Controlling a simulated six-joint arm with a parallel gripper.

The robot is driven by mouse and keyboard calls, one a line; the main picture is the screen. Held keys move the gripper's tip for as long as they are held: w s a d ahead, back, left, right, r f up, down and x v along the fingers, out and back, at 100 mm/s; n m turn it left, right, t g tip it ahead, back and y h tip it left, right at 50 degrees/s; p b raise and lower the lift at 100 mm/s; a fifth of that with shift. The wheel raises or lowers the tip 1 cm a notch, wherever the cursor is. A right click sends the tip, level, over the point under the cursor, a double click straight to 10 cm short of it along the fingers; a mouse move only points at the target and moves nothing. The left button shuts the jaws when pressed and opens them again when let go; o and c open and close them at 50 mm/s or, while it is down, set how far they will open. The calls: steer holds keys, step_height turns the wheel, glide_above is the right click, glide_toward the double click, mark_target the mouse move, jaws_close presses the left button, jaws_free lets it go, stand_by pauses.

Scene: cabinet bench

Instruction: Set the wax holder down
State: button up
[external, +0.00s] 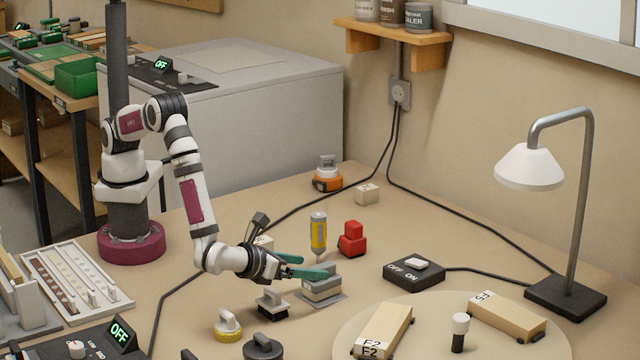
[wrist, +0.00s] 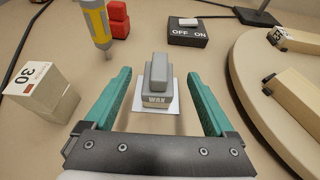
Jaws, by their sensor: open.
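The wax holder is a grey block labelled WAX with a raised grip on top. In the wrist view the wax holder (wrist: 155,85) sits upright on a pale square pad (wrist: 171,107) on the bench. In the external view the wax holder (external: 322,288) stands on its pad near the middle of the bench, partly covered by a teal finger. My gripper (external: 306,265) is open, with its teal fingers spread apart. In the wrist view the fingers (wrist: 160,78) lie to the left and right of the holder, with visible gaps on both sides.
A yellow screwdriver-like tool (external: 318,233) and a red block (external: 352,240) stand behind the holder. A black-based block (external: 272,301) is close at its left. A switch box (external: 414,272), a round board (external: 350,330) and a lamp (external: 565,290) are to the right.

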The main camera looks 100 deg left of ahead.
steer(key=v, duration=0.7)
steer(key=shift+s+d, duration=0.15)
steer(key=shift+s, duration=0.05)
steer(key=s+a+r+n+g+h, duration=0.1)
steer(key=s+a+r+n+g, duration=0.3)
steer(key=a, duration=0.4)
steer(key=s+a+r+n+g, duration=0.2)
steer(key=s+a+r+n, duration=0.1)
steer(key=a+r+n, duration=0.3)
steer(key=s+a+r+n+g+h, duration=0.1)
steer(key=s+a+r+n+g, duration=0.25)
steer(key=a, duration=0.55)
steer(key=s+a+n+h, duration=0.2)
steer(key=s+n+h, duration=0.3)
steer(key=s, duration=1)
steer(key=n, duration=0.3)
steer(key=shift+s+a+h, duration=0.2)
steer(key=shift+s+h, duration=0.05)
steer(key=shift+h, duration=0.05)
steer(key=shift+r, duration=0.1)
